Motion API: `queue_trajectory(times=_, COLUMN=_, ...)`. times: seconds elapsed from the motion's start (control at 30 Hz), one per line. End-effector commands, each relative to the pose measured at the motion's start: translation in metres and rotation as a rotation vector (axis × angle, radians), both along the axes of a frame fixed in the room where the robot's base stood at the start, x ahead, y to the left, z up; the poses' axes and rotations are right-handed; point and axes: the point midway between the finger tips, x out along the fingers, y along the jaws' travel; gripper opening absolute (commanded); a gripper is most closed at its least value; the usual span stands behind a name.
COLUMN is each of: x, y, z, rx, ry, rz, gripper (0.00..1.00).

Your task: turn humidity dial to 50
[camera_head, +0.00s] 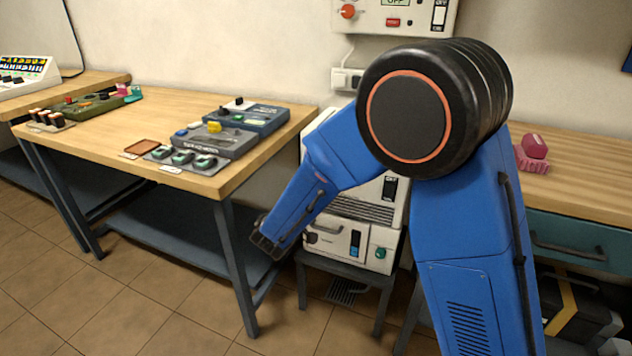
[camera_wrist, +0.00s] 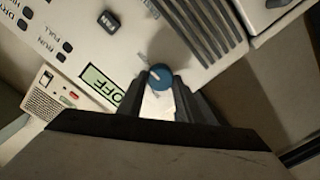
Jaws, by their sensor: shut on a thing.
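The blue humidity dial (camera_wrist: 160,76) shows in the wrist view on a pale machine panel, with a light pointer mark on its face. My gripper (camera_wrist: 160,92) is shut on the dial, with one dark finger on each side of it. A display (camera_wrist: 103,84) beside the dial reads OFF. The dial's scale cannot be read. In the head view the pale machine (camera_head: 395,215) with a dark grille stands behind my blue arm. My arm hides part of its front, and the dial and my fingertips cannot be made out there.
In the wrist view, a black switch (camera_wrist: 108,21) and grille slots (camera_wrist: 205,25) lie near the dial. In the head view, a second pale unit (camera_head: 345,240) with a green knob sits below. A wooden table (camera_head: 85,150) with several devices stands left; a wooden counter (camera_head: 575,185) stands right.

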Motion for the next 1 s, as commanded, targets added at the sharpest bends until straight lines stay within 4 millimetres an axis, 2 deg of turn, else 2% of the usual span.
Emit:
queue_trajectory(times=0.37, x=0.0000, y=0.0005, z=-0.0007, rx=-0.146, ry=0.054, rz=0.001, gripper=0.10)
queue_trajectory(times=1.0, x=0.0000, y=0.0013, z=-0.0025, rx=-0.705, ry=0.256, rz=0.001, gripper=0.10)
